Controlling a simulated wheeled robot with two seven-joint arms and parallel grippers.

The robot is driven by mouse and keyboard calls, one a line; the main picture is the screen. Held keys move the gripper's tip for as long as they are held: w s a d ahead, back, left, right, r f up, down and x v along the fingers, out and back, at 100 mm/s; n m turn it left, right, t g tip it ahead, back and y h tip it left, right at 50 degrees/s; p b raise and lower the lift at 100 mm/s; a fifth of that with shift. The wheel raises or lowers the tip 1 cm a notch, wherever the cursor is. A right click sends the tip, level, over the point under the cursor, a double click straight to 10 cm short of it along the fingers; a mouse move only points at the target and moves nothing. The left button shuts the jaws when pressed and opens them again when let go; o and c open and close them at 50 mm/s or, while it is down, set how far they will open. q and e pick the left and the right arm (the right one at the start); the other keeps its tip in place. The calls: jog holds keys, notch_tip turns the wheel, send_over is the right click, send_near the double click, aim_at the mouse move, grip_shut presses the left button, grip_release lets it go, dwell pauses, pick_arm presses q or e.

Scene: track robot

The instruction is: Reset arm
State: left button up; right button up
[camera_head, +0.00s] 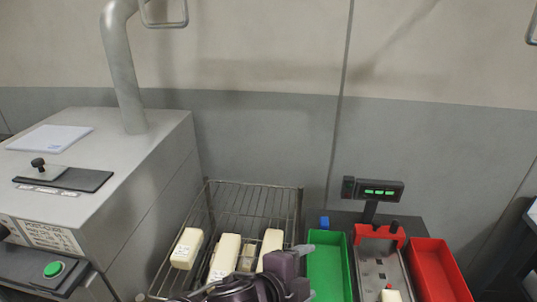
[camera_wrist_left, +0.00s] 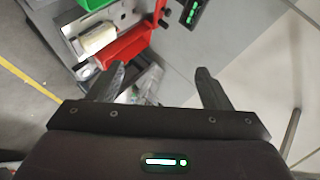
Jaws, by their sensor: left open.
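My left gripper (camera_head: 306,272) shows at the bottom of the head view, in front of the wire rack and beside the green tray. In the left wrist view my left gripper (camera_wrist_left: 158,85) has its two dark fingers wide apart with nothing between them. My right gripper is in neither view. Cream blocks (camera_head: 187,248) lie on the wire rack (camera_head: 250,200), partly hidden by my left arm.
A grey machine (camera_head: 150,160) with a green button (camera_head: 53,269) stands at the left. Right of the rack are a green tray (camera_head: 328,262), a scale with a display (camera_head: 380,190) and a cream block (camera_head: 390,296), and a red tray (camera_head: 436,265). A wall stands behind.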

pick_arm(q)
jog(key=s+a+f+n+g+y, duration=0.2)
jog(key=s+a+f+n+y, duration=0.15)
jog(key=a+n, duration=0.45)
jog(key=s+a+f+n+g+y, duration=0.15)
jog(key=s+a+f+n, duration=0.3)
jog(key=a, duration=0.55)
jog(key=s+a+f+n+g+y, duration=0.25)
jog(key=s+a+f+n, duration=0.2)
jog(key=a+n, duration=0.35)
notch_tip(320, 180, down, 34)
jog(key=r+m+b, duration=0.1)
jog(key=b, duration=0.5)
jog(key=s+a+f+b, duration=0.2)
jog(key=s+f, duration=0.8)
jog(key=f, duration=0.3)
jog(key=s+a+f+g+b, duration=0.1)
jog(key=s+f+b, duration=0.2)
jog(key=s+f, duration=0.7)
notch_tip(320, 180, down, 4)
jog(key=shift+a+f+g+y+b, duration=0.1)
jog(key=shift+a+g+y+b, duration=0.25)
jog(key=shift+a+y, duration=0.1)
jog(key=shift+s+m, duration=0.25)
